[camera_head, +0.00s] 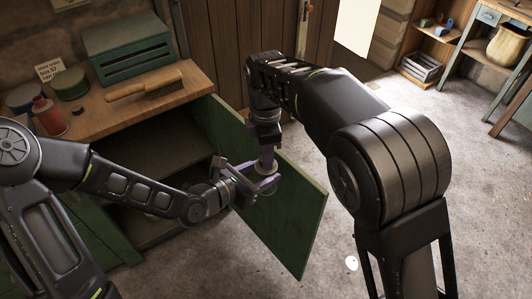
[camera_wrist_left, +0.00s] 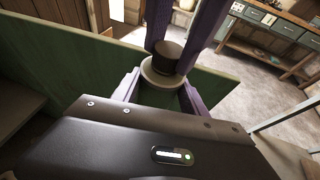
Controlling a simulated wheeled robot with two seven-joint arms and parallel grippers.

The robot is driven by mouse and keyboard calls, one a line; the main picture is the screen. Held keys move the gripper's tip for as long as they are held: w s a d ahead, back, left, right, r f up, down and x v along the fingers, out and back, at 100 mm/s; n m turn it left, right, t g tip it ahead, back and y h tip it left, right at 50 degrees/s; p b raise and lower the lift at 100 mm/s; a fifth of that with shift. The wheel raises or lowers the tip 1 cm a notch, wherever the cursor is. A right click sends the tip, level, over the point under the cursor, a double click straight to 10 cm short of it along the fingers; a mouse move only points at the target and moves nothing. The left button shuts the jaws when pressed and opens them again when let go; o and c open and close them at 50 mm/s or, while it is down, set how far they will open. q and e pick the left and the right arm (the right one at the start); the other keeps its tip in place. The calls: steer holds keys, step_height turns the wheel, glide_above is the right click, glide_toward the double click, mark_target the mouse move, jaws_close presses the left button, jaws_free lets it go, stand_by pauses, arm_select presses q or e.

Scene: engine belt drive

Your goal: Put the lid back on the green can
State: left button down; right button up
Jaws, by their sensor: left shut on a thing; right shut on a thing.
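A squat green can (camera_head: 69,84) stands at the back left of the wooden bench; I cannot tell whether its top is covered. My left gripper (camera_head: 262,184) is shut on a round pale piece with a dark brown knob-like top, low beside the open green door. The round piece (camera_wrist_left: 158,76) shows between the purple fingers in the left wrist view. My right gripper (camera_head: 267,164) reaches down from above and is shut at the same piece, around its dark top (camera_wrist_left: 167,56). The fingers hide part of it, and I cannot tell for sure whether it is the lid.
On the bench (camera_head: 150,116) are a brush (camera_head: 146,89), a red bottle (camera_head: 48,115), a dark round tin (camera_head: 22,97), a sign (camera_head: 50,70) and a green slatted box (camera_head: 127,50). The open cabinet door (camera_head: 290,215) stands close behind both grippers.

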jaws_close()
steer(key=m, duration=1.1)
steer(key=shift+m, duration=0.3)
steer(key=m, duration=1.3)
steer(key=o, duration=1.1)
jaws_free()
steer(key=shift+r, duration=0.1)
